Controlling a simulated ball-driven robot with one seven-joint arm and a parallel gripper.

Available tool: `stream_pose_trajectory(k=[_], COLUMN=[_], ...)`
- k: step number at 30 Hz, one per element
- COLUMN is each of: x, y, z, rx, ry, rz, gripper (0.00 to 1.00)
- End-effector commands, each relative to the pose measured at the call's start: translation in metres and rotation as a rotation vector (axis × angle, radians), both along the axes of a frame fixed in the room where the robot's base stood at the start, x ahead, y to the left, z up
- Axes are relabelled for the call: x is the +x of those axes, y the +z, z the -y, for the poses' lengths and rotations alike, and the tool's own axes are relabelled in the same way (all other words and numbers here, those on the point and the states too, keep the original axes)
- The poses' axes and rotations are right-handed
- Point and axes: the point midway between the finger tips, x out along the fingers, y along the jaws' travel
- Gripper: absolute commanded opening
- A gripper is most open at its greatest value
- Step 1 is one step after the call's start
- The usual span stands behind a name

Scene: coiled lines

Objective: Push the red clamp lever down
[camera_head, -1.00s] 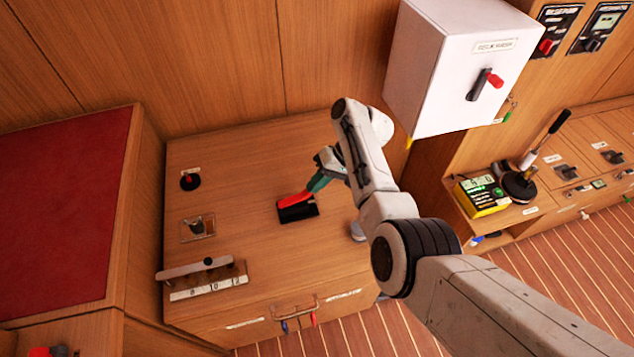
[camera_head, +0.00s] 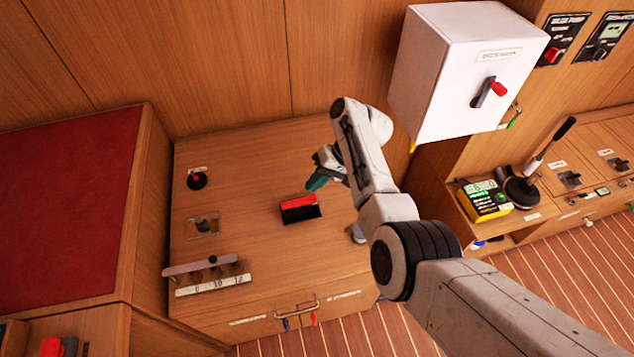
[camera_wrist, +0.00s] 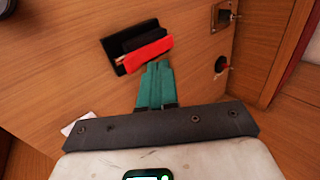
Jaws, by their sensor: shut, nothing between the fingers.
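The red clamp lever (camera_head: 298,202) lies along one long side of its black base (camera_head: 303,215) on the wooden cabinet top. Its exact tilt is hard to judge. The wrist view shows the red lever (camera_wrist: 147,54) along the near side of the black base (camera_wrist: 120,58). My gripper (camera_head: 312,186) has teal fingers, held together and empty, just behind and above the lever's right end in the head view. In the wrist view the tips of my gripper (camera_wrist: 157,64) reach close to the lever's edge; a small gap shows in the head view.
A white box with a red-tipped switch (camera_head: 448,75) hangs on the wall right of my arm.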

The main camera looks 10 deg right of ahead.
Motion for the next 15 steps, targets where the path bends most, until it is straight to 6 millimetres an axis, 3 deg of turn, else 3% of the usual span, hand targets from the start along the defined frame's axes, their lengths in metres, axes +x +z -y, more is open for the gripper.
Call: stream_pose_trajectory(k=[2,3,9,15], x=[0.001,0.002,0.001,0.000], y=[0.021,0.013,0.024,0.033], z=[-0.003,0.010,0.052,0.082], rx=[0.000,0.000,0.000,0.000], ry=[0.002,-0.005,-0.003,-0.001], rz=[0.001,0.001,0.002,0.001], gripper=[0.00,0.00,0.00,0.00])
